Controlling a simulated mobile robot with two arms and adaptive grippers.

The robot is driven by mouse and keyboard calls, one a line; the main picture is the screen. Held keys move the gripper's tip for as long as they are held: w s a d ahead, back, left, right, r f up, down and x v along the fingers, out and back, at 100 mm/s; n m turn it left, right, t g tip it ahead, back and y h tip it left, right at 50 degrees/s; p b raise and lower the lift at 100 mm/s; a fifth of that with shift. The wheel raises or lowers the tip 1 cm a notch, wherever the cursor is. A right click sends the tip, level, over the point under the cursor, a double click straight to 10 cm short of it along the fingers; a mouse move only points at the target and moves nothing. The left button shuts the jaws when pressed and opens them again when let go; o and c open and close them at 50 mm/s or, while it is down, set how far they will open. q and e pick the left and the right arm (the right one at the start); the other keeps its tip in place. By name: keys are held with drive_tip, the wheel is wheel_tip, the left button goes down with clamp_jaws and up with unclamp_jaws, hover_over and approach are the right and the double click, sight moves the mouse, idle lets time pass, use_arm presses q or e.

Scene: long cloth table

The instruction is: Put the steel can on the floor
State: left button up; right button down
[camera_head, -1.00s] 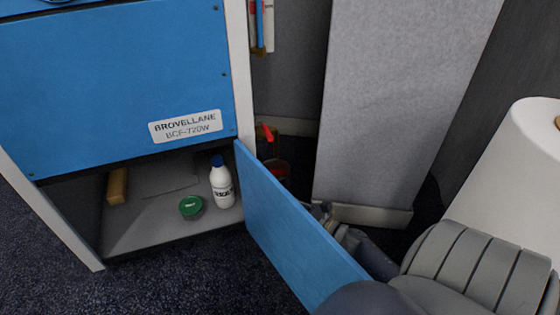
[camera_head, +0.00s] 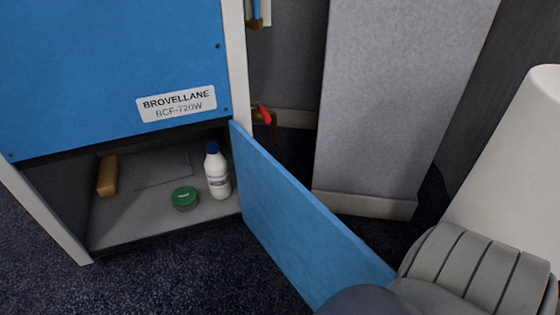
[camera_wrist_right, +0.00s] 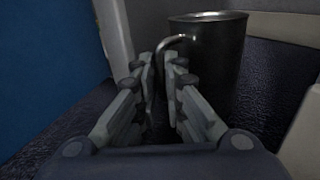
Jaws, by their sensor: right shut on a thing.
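The steel can (camera_wrist_right: 220,65) is a dark metal mug-like can with a side handle, upright in the right wrist view. My right gripper (camera_wrist_right: 162,65) has its fingers closed around the handle, at the can's left side. Dark textured floor shows around the can; its base is partly hidden by the fingers, so I cannot tell whether it touches the floor. In the head view the can and right gripper are hidden behind the open blue door (camera_head: 300,225). My left gripper is not in view.
The blue cabinet (camera_head: 110,60) has an open lower bay holding a white bottle (camera_head: 217,178), a green-lidded tub (camera_head: 184,198) and a tan block (camera_head: 107,176). A grey panel (camera_head: 390,100) stands behind the door. Dark carpet (camera_head: 170,275) is clear in front.

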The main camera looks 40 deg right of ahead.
drive_tip(key=c, duration=1.7)
unclamp_jaws()
drive_tip(key=shift+f, duration=0.15)
drive_tip(key=shift+s+r, duration=0.1)
drive_tip(key=shift+r, duration=0.15)
drive_tip(key=p+v, duration=0.3)
drive_tip(key=v, duration=0.3)
drive_tip(key=shift+s+p, duration=0.2)
drive_tip(key=shift+p, duration=0.2)
drive_tip(key=shift+s+d+f, duration=0.1)
drive_tip(key=shift+s+d, duration=0.05)
drive_tip(key=shift+s, duration=0.3)
